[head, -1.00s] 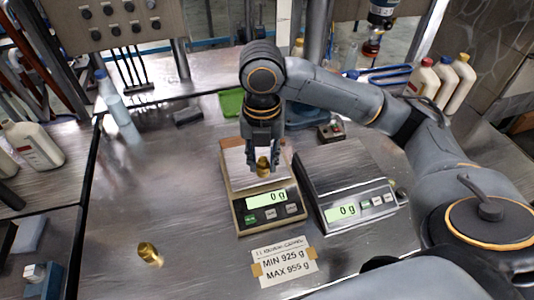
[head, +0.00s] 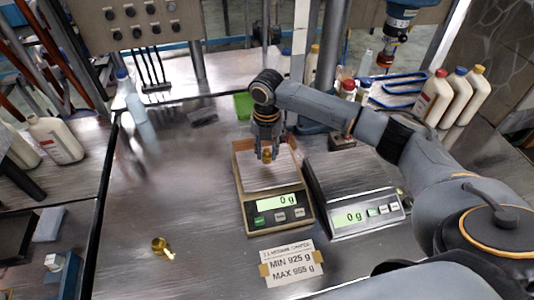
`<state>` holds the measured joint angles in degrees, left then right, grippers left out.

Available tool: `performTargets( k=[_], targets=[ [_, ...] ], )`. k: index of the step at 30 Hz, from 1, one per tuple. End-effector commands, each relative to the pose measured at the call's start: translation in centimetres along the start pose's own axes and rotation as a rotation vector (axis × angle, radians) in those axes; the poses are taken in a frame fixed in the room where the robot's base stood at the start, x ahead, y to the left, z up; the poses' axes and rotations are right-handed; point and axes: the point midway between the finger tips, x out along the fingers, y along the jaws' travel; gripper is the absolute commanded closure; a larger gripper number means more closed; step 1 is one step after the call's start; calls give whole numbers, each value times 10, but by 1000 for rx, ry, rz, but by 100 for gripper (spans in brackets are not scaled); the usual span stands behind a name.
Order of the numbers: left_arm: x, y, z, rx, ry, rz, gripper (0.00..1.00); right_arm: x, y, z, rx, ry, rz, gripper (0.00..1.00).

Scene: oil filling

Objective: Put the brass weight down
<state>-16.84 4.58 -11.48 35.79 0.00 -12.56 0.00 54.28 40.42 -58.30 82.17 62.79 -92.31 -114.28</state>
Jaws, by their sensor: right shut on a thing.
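My right gripper (head: 267,155) is shut on the brass weight (head: 267,154), a small gold piece between its fingertips. It holds the weight over the pan of the left scale (head: 268,180), a tan-framed unit whose display reads 0 g. I cannot tell whether the weight touches the pan. The right scale (head: 355,187) is grey, has an empty pan and also reads 0 g. Another brass piece (head: 162,246) lies on the bench at the lower left. My left gripper is not in view.
A taped card (head: 292,263) reading MIN 925 g, MAX 955 g lies in front of the scales. Cream bottles (head: 432,97) stand at the right back, a clear bottle (head: 131,98) at the left.

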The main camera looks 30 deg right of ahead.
Motion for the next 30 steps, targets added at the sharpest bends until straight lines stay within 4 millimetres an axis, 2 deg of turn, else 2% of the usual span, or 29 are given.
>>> performTargets(
  k=[1,6,16,17,20,30],
  targets=[
    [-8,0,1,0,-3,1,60,5,-1,-2,-1,5,-4,100],
    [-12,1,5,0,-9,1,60,19,-1,-1,0,1,-2,100],
    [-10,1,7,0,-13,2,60,24,-1,-2,0,2,-1,100],
    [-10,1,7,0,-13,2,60,24,-1,-2,0,2,-2,68],
    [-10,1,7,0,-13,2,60,23,-1,-2,0,2,-2,50],
    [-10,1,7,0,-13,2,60,20,-1,-1,0,1,-1,50]
  ],
)
